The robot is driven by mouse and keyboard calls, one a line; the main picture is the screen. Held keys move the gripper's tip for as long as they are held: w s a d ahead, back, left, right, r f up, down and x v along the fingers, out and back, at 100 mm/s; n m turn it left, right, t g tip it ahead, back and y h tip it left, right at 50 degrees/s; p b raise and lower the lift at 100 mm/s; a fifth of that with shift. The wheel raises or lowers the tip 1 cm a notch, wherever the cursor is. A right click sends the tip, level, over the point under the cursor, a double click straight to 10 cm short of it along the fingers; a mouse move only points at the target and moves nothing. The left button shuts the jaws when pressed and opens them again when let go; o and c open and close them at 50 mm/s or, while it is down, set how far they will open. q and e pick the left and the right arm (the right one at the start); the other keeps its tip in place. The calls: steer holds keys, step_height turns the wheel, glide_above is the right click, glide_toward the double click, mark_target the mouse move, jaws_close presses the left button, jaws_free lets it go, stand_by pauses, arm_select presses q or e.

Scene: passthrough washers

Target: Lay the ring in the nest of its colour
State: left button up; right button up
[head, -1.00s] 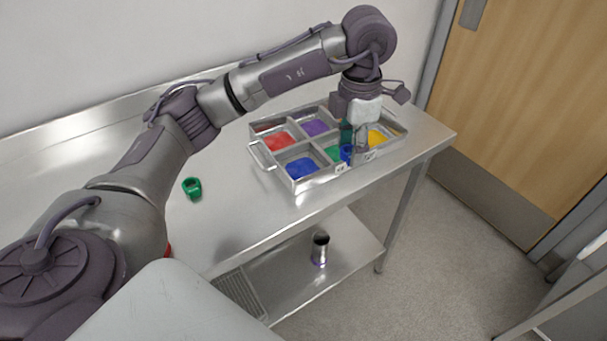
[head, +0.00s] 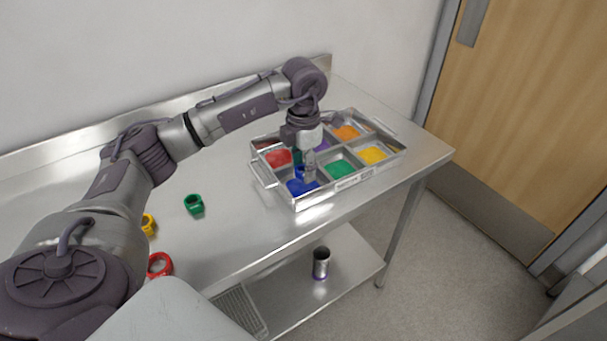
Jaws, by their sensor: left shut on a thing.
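My left gripper (head: 304,170) is shut on a blue ring (head: 299,173), which is partly hidden by the fingers. It holds the ring over the blue nest (head: 300,188) at the front left of the metal tray (head: 328,188). I cannot tell whether the ring touches the nest floor. The red nest (head: 277,158) is behind it, and the green nest (head: 340,169) is to its right. The purple nest (head: 322,145) is partly hidden behind the gripper. My right gripper is not in view.
A green ring (head: 194,204), a yellow ring (head: 149,225) and a red ring (head: 160,265) lie on the steel table (head: 232,225) near my left arm. Orange (head: 346,132) and yellow (head: 372,154) nests are at the tray's right. A metal cup (head: 321,262) stands on the lower shelf.

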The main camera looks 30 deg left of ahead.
mark_target(304, 187)
arm_select(q)
step_height(304, 187, down, 3)
steer(key=shift+f+p, duration=0.2)
steer(key=shift+p, duration=0.1)
steer(key=shift+f, duration=0.2)
steer(key=o, duration=0.8)
